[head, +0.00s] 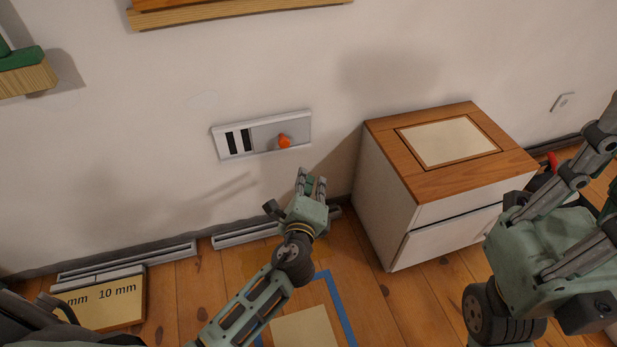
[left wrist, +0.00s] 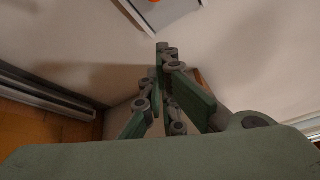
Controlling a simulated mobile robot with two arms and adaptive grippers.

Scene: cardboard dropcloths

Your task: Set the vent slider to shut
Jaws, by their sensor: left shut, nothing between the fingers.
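The vent (head: 217,143) is a pale rectangular frame on the wall. Two dark slots show at its left, and a grey plate with an orange knob (head: 284,141) covers its right part. The knob sits right of the vent's middle. My left gripper (head: 312,181) is shut and empty, below and slightly right of the knob, apart from it. In the left wrist view the shut fingertips (left wrist: 163,47) point toward the vent's edge (left wrist: 178,14), with a bit of the orange knob (left wrist: 155,1) at the top. My right gripper (head: 606,180) is at the right edge, fingers spread.
A white cabinet (head: 385,205) with a wooden top stands right of my left gripper. A wooden ledge (head: 240,12) is above the vent. A box marked 10 mm (head: 105,308) lies on the floor at left. The wall around the vent is clear.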

